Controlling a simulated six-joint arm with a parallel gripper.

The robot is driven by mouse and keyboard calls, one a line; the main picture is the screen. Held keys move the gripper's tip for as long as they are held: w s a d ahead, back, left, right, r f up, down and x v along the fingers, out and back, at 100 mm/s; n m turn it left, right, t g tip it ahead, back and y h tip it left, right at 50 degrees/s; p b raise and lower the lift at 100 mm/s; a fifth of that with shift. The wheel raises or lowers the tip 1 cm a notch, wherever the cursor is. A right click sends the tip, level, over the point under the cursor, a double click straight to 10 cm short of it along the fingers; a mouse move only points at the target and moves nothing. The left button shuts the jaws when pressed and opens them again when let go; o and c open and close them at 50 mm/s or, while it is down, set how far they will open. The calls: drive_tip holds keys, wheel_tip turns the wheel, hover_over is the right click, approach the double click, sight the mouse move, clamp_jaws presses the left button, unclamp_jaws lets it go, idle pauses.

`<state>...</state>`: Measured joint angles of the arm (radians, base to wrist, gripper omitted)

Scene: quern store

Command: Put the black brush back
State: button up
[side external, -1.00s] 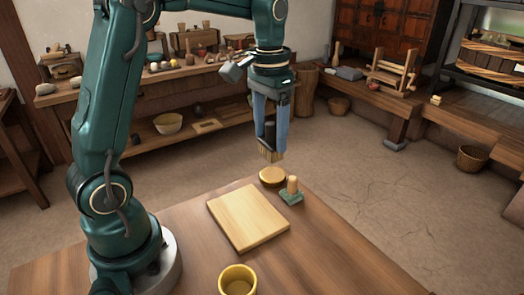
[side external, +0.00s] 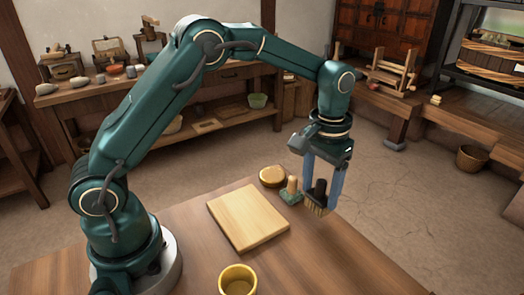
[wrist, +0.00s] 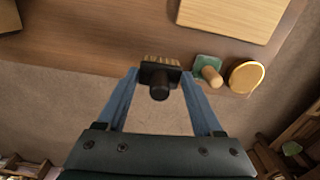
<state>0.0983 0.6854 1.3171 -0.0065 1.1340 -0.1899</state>
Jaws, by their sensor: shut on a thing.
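The black brush (side external: 319,193) has a dark body and knob-like handle with tan bristles pointing down. My gripper (side external: 321,197) is shut on it, with one blue finger on each side. In the wrist view the brush (wrist: 159,78) sits between the fingertips, its bristles toward the wooden table. It hangs upright by the table's far right edge, just right of the green block with the wooden peg. I cannot tell its exact height or whether it is wholly over the table.
On the table (side external: 330,255) are the green block (side external: 291,194), a round golden-rimmed wooden piece (side external: 272,176), a pale board (side external: 248,217) and a yellow cup (side external: 238,280). The table's right part is bare. Beyond its edge is open floor (side external: 400,200).

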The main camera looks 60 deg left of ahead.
sight(318, 196)
drive_tip(key=shift+f, duration=1.6)
drive_tip(key=shift+f, duration=0.1)
drive_tip(key=o, duration=1.4)
drive_tip(key=shift+o, duration=0.2)
